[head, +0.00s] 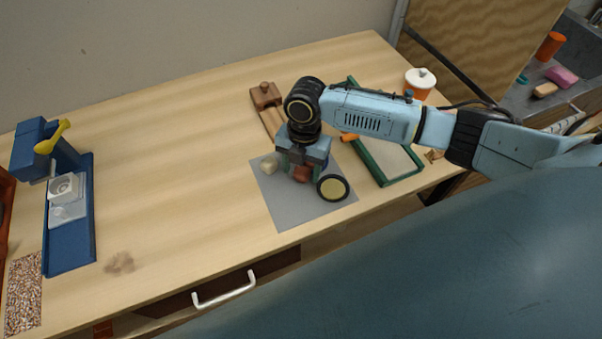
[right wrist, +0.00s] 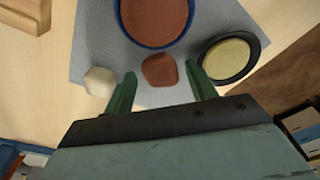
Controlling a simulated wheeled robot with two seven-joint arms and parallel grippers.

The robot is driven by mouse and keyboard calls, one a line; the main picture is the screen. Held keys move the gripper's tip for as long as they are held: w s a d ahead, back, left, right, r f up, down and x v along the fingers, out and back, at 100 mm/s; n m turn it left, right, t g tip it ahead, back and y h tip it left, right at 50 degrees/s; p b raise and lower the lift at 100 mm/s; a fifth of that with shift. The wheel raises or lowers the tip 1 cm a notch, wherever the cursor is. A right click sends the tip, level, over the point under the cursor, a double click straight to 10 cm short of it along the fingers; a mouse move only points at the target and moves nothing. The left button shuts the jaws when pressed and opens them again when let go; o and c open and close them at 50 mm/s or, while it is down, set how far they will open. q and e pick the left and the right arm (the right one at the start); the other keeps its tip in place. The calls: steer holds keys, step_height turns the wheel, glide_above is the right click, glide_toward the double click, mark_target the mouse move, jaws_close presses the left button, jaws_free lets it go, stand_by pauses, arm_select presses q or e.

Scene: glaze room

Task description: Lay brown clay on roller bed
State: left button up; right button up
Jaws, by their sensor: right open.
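The brown clay (right wrist: 160,70) is a small rounded lump on a grey mat (right wrist: 95,45). In the head view the clay (head: 302,174) shows partly below my right gripper (head: 301,170). In the right wrist view, my right gripper (right wrist: 161,74) is open, with its green fingers on either side of the lump and gaps visible. I cannot tell its exact height above the mat. A green-framed board (head: 403,163) with a pale surface, possibly the roller bed, lies right of the mat, partly hidden by my right arm. My left gripper is not in view.
On the mat are a pale lump (head: 269,165), a dark round dish (head: 333,188) with yellowish contents and a blue-rimmed bowl (right wrist: 155,44) of brown material. A wooden tool (head: 266,95) lies behind. A blue machine (head: 70,240) stands left; the table's middle is mostly clear.

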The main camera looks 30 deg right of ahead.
steer(key=shift+c, duration=0.3)
steer(key=shift+r, duration=0.1)
steer(key=c, duration=1.1)
